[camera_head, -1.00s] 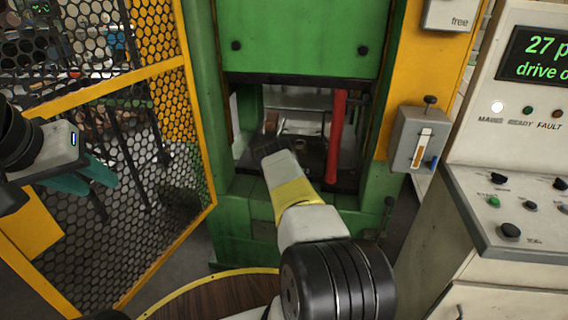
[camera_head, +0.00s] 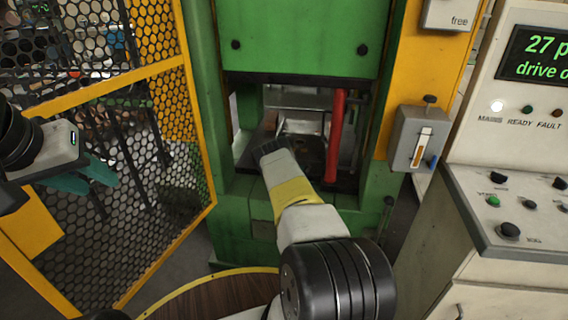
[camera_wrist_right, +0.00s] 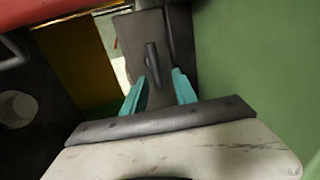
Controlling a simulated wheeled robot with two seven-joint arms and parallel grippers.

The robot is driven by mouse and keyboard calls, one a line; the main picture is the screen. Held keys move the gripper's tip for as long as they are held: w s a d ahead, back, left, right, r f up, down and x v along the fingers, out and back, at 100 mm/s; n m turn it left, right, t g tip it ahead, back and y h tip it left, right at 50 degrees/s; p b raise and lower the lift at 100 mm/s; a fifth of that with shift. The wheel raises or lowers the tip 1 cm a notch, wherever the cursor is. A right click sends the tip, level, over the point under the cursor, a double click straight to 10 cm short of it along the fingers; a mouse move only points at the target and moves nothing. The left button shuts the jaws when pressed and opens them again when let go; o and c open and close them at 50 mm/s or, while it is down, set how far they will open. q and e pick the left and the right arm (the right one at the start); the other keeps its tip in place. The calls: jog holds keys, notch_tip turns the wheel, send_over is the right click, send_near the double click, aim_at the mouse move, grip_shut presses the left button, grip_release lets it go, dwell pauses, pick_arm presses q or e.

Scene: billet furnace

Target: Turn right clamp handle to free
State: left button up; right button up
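The dark, short cylindrical handle (camera_wrist_right: 152,64) stands out from a grey plate (camera_wrist_right: 133,38) in the right wrist view; I take it to be the clamp handle. My right gripper (camera_wrist_right: 160,76) is open, with its teal fingers on either side of the handle's near end. Whether they touch it I cannot tell. In the head view my right arm reaches into the opening of the green press (camera_head: 300,40), and its fingers are hidden there. My left gripper (camera_head: 84,176) is at the left, its teal fingers apart and empty, in front of the mesh guard.
A red bar (camera_head: 336,136) stands upright in the opening, close right of my right arm. The yellow mesh guard (camera_head: 110,72) is at the left. A grey switch box (camera_head: 408,140) and the control console (camera_head: 505,235) are at the right. A green wall (camera_wrist_right: 260,60) is close beside my right gripper.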

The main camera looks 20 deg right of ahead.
jog(key=v, duration=0.7)
jog(key=shift+s, duration=0.2)
jog(key=shift+r, duration=0.15)
